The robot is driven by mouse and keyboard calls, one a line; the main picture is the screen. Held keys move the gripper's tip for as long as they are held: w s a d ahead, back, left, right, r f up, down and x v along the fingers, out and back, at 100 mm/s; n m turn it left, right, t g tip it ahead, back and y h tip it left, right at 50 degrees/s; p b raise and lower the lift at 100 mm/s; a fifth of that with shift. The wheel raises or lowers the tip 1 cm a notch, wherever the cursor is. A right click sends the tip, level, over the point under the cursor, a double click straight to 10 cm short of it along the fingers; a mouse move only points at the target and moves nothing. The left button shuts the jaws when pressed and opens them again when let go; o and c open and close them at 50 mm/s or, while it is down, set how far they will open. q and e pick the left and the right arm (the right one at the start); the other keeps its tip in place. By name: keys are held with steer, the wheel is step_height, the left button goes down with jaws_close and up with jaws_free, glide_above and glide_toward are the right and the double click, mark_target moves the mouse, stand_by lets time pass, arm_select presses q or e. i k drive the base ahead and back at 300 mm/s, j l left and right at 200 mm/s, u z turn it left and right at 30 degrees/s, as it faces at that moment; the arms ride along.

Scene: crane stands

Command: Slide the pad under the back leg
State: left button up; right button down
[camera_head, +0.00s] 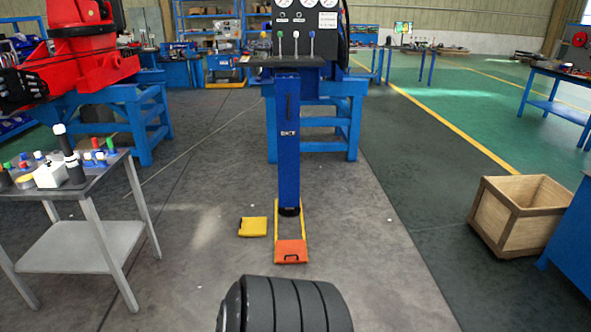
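An orange pad (291,251) with a small dark handle lies on the floor at the near end of a narrow yellow frame (277,228). A blue upright leg (288,150) stands behind it, under a console with levers. The leg's dark foot (289,211) is at the far end of the frame, apart from the orange pad. I cannot tell whether the foot touches the floor. Neither of my grippers shows in the head view.
A black ribbed cylinder (298,305) fills the bottom middle, in front of the orange pad. A grey metal table (80,195) with small parts stands at left. A wooden crate (520,215) and a blue bench are at right. The floor right of the leg is clear.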

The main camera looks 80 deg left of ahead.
mark_target(287, 252)
steer(key=j, duration=0.8)
steer(key=i+j+u, duration=0.1)
steer(key=j, duration=0.7)
steer(key=i+j, duration=0.1)
steer(key=j, duration=1.5)
steer(key=i+u, duration=0.05)
